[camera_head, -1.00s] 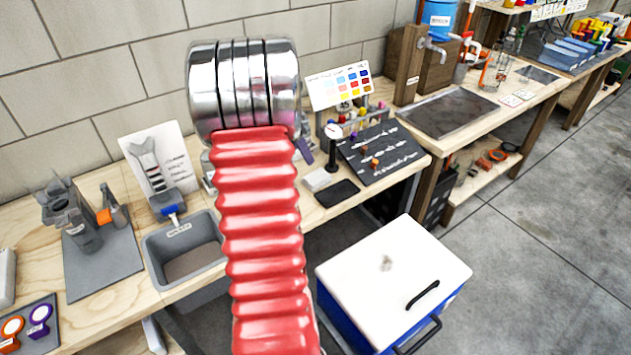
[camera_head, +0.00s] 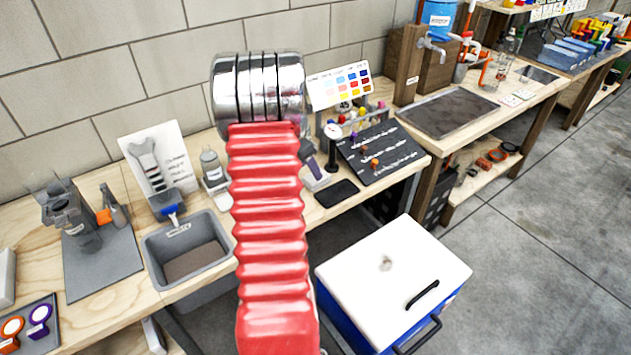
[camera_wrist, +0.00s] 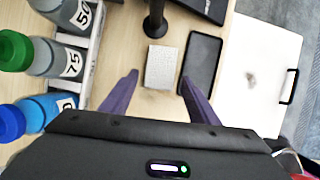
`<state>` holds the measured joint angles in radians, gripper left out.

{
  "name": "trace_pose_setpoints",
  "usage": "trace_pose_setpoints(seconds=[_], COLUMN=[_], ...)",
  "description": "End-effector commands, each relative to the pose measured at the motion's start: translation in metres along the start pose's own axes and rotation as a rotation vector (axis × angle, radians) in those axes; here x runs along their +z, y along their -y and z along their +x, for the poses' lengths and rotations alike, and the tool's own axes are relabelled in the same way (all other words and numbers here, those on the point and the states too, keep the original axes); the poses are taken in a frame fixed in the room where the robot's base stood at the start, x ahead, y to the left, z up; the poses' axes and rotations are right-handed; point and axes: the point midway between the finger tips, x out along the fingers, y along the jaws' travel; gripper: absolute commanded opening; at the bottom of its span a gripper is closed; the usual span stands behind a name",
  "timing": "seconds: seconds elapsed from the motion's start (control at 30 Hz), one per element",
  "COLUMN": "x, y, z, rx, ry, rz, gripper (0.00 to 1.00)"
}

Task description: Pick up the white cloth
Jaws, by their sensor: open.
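The white cloth (camera_wrist: 160,67) is a small pale textured rectangle lying flat on the wooden bench, beside a black phone-like slab (camera_wrist: 202,62). In the head view the cloth (camera_head: 317,183) is partly hidden behind my gripper. My gripper (camera_wrist: 159,80) is open, with its two purple fingers apart and nothing between them in contact. In the wrist view the fingertips lie on either side of the cloth's near end. The height of the fingers above the bench is hard to tell.
Bottles with numbered labels (camera_wrist: 62,58) stand in a rack left of my gripper. A dial gauge on a black stand (camera_head: 332,150) rises just behind the cloth. A white-lidded blue cooler (camera_head: 390,275) stands below the bench front. Bare wood lies around the cloth's near side.

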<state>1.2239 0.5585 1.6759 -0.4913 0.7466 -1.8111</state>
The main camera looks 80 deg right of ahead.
Motion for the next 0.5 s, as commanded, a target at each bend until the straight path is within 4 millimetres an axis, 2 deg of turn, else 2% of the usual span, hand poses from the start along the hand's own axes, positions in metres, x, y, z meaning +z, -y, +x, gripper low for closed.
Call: trace_pose_setpoints(seconds=[0.23, 0.5], x=[0.000, -0.001], y=[0.001, 0.001], z=[0.007, 0.042], rx=[-0.002, -0.002], ry=[-0.001, -0.001], rz=[-0.001, -0.001], gripper=[0.55, 0.55])
